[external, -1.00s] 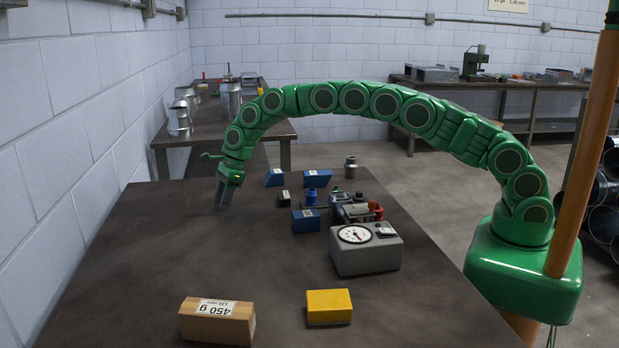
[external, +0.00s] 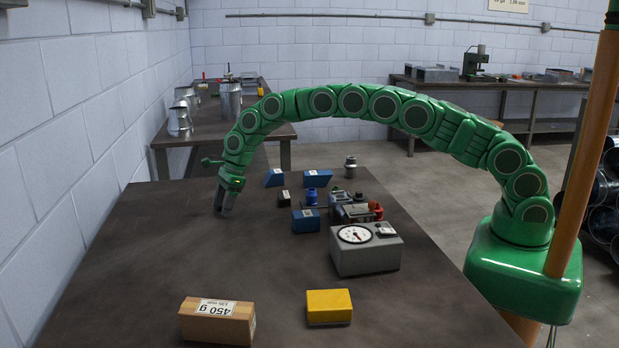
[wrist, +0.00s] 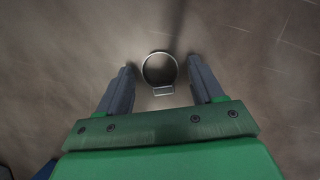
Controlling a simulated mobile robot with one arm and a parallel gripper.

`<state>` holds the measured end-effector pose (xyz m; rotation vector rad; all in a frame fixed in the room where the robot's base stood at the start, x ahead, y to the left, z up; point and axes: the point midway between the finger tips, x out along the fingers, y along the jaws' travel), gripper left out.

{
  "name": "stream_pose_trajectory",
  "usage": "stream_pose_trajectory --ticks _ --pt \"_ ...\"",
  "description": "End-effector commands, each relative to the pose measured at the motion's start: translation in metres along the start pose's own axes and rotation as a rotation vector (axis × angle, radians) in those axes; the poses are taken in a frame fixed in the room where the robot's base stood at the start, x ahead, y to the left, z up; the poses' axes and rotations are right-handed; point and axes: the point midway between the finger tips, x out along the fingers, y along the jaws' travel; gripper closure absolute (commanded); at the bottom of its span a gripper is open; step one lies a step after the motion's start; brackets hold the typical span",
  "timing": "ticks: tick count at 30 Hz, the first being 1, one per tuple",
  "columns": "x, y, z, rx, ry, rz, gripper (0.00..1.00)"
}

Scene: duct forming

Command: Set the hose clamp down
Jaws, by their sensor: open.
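The hose clamp (wrist: 160,88) is a thin metal ring with a small rectangular screw housing. In the wrist view it lies on the dark table between the two fingers of my gripper (wrist: 160,80), with a gap on each side. The fingers are spread apart and do not touch it. In the external view my gripper (external: 221,211) points down at the left part of the table (external: 150,250), its tips at or close to the surface. The clamp cannot be made out there.
A grey gauge box (external: 365,255), a yellow block (external: 329,307) and a cardboard box (external: 217,321) are nearer the camera. The table's left side is clear.

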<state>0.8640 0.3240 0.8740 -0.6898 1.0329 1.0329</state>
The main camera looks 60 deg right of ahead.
Motion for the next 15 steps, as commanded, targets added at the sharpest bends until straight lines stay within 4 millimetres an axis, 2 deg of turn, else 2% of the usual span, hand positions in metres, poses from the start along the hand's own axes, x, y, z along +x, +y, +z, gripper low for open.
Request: stream_pose_trajectory --ticks 8,15 --pt "-0.013 0.0 0.002 0.0 -0.001 -0.001 0.33" --pt "-0.043 -0.001 0.001 0.0 -0.001 -0.001 0.33"
